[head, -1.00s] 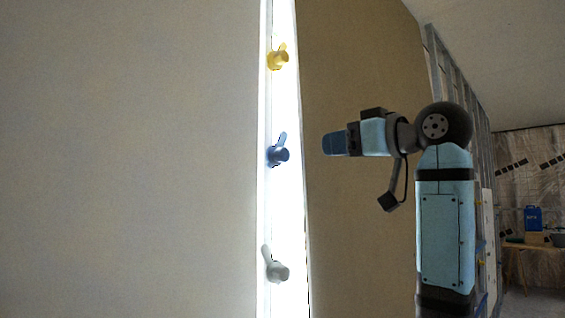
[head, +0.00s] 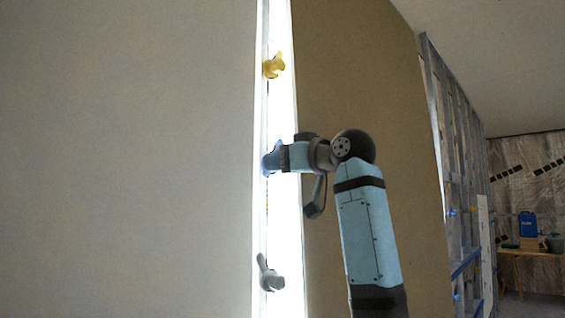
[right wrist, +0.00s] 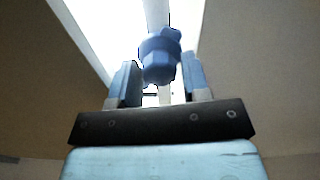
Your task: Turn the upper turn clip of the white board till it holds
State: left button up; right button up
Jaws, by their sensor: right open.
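Three turn clips stand in a column on the bright strip at the edge of the pale board (head: 130,160): a yellow one (head: 273,67) at the top, a blue one (head: 267,163) in the middle and a grey one (head: 270,278) at the bottom. My right gripper (head: 277,158) is at the blue clip and partly hides it. In the right wrist view the blue clip (right wrist: 160,62) lies between the two open fingers, with the jaws not closed on it. The yellow clip is untouched, well above the gripper. My left gripper is not in view.
A tan board (head: 350,80) stands right of the bright strip, behind my right arm. Farther right are a metal stud frame (head: 440,140) and a table (head: 525,252) with a blue container (head: 527,224) on it.

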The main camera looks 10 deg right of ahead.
jog(key=c, duration=0.6)
jog(key=shift+c, duration=0.2)
